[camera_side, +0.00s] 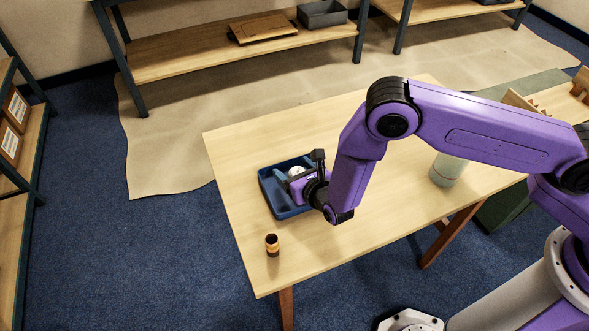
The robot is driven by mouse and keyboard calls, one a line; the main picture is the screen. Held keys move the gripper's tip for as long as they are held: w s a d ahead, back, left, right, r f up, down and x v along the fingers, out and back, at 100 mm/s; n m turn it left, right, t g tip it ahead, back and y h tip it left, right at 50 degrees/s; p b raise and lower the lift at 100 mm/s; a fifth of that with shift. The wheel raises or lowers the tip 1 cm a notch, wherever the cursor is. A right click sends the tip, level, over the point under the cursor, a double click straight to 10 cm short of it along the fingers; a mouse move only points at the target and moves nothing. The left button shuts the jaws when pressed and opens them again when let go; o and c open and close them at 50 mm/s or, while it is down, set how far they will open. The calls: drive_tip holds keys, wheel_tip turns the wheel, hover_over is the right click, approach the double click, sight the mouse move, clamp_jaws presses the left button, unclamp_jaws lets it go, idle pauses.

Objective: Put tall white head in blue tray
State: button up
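The blue tray (269,189) lies on the wooden table, left of my arm. My gripper (294,177) is low over the tray, and my wrist hides part of the tray's right side. A small white round thing (296,171) shows at my gripper's fingers, inside the tray's outline. It may be the tall white head, but its height and full shape are hidden. I cannot tell whether the fingers are closed on it or whether it touches the tray floor.
A small dark-and-tan cylinder (272,245) stands near the table's front left edge. A pale grey-green cylinder (447,169) stands on the right, under my arm. The table (240,150) is clear behind and left of the tray. A wooden rack (560,100) is at the far right.

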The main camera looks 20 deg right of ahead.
drive_tip(key=shift+s+r, duration=0.1)
drive_tip(key=shift+r, duration=0.1)
drive_tip(key=v, duration=1.1)
drive_tip(key=shift+s, duration=0.4)
drive_tip(key=shift+r, duration=0.15)
